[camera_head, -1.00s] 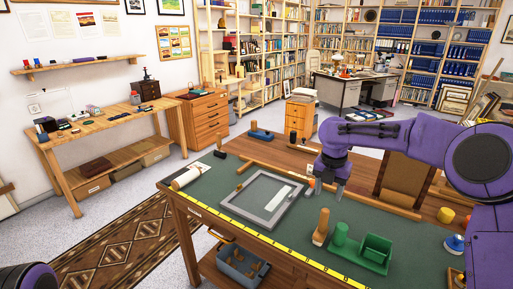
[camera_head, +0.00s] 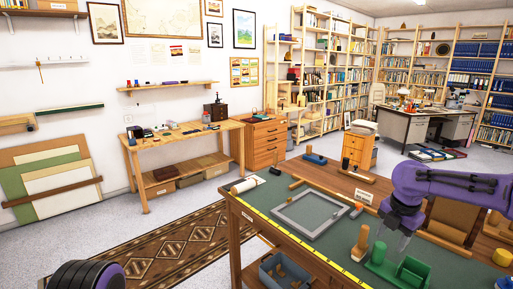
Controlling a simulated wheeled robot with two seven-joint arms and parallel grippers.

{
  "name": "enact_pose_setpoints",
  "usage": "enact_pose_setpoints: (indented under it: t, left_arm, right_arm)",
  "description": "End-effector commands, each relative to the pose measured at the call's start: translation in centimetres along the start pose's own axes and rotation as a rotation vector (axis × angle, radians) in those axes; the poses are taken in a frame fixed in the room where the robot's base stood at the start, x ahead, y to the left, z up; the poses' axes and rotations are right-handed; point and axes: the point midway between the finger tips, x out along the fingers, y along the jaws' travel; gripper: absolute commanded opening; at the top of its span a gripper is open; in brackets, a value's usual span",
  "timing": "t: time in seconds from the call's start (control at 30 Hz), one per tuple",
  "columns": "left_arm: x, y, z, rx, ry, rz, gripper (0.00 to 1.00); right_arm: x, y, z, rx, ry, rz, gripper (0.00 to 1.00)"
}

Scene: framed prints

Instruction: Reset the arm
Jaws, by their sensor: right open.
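My right arm comes in from the right in purple, and its gripper (camera_head: 405,238) points down above the back right part of the green-topped worktable. The gripper is open and I see nothing between its fingers. A grey frame (camera_head: 310,214) lies flat on the green mat (camera_head: 268,201) to its left. A wooden-handled tool (camera_head: 360,244) and a green holder (camera_head: 412,272) stand on the mat just in front of and below the gripper. Of my left arm only a dark and purple part shows at the bottom left; its gripper is out of view.
A white roll (camera_head: 246,185) lies at the mat's left corner. A grey bin (camera_head: 284,270) sits under the table. A patterned rug (camera_head: 160,250) covers the floor to the left. A side bench (camera_head: 190,137) stands by the wall. Open floor lies between.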

Motion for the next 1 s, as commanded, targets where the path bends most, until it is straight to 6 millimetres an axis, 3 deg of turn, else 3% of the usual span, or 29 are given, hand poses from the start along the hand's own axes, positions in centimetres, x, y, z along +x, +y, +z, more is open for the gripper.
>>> enact_pose_setpoints:
  t: [0.27,0.43,0.57,0.63,0.77,0.8,0.9,1.0]
  left_arm:
    - [0.0,0.0,0.0,0.0,-0.001,0.0,0.77]
    - [0.1,0.0,0.1,0.001,-0.001,-0.001,0.77]
    - [0.3,0.0,0.2,0.001,-0.001,-0.001,0.77]
    - [0.6,0.0,0.3,0.001,-0.001,-0.001,0.77]
    - [1.4,0.1,0.6,0.001,-0.001,-0.001,0.77]
    - [1.7,0.1,0.8,0.0,-0.001,-0.001,0.77]
    - [2.4,0.2,1.0,0.0,-0.001,-0.001,0.77]
    - [3.0,0.2,1.3,0.001,-0.001,-0.001,0.77]
  right_arm:
    - [1.1,3.9,-1.1,0.368,0.036,0.202,0.55]
    - [2.7,6.2,-2.8,0.715,0.121,0.355,0.55]
    - [6.2,7.3,-5.1,1.069,0.231,0.455,0.55]
    - [9.4,6.9,-7.0,1.322,0.309,0.497,0.55]
    - [17.4,2.7,-11.3,1.864,0.436,0.541,0.55]
    - [19.9,0.3,-12.6,2.028,0.454,0.55,0.55]
    - [24.9,-6.7,-15.8,2.367,0.447,0.577,0.55]
    - [28.2,-14.6,-18.9,2.595,0.364,0.602,0.55]
